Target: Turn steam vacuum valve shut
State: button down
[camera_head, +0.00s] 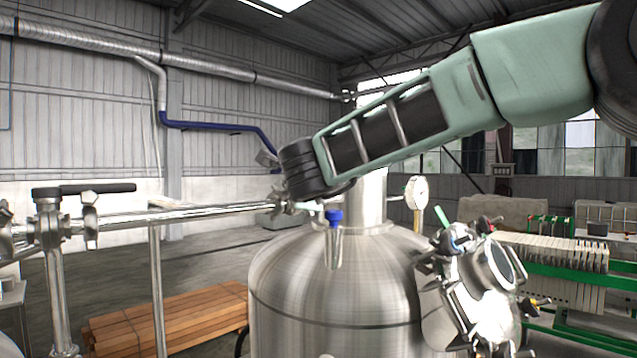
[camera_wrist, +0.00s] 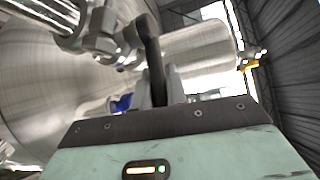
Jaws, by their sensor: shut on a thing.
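In the wrist view, my gripper (camera_wrist: 158,88) has its grey fingers closed on the black lever handle (camera_wrist: 152,42) of a valve. The valve's steel body and clamps (camera_wrist: 102,44) sit on a bright steel pipe beside the tank (camera_wrist: 25,85). In the head view, my wrist hides most of this valve, and my fingers and the lever are not clear there. The steel pipe (camera_head: 180,217) runs from the left to the top of the tank (camera_head: 330,290). A second valve with a black lever (camera_head: 97,188) is on this pipe at the far left.
A blue-capped fitting (camera_head: 334,218) and a round gauge (camera_head: 416,192) stand on the tank top close to my wrist. A clamped manway (camera_head: 480,285) is at the right. Timber (camera_head: 165,318) lies on the floor at the left. Open floor lies behind.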

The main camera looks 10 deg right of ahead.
jog(key=shift+f, duration=0.1)
jog(key=c, duration=1.7)
grip_release()
jog(key=shift+s, duration=0.1)
jog(key=b+v, duration=0.7)
jog(key=v, duration=1)
jog(key=shift+s, duration=0.15)
jog(key=shift+s, duration=0.1)
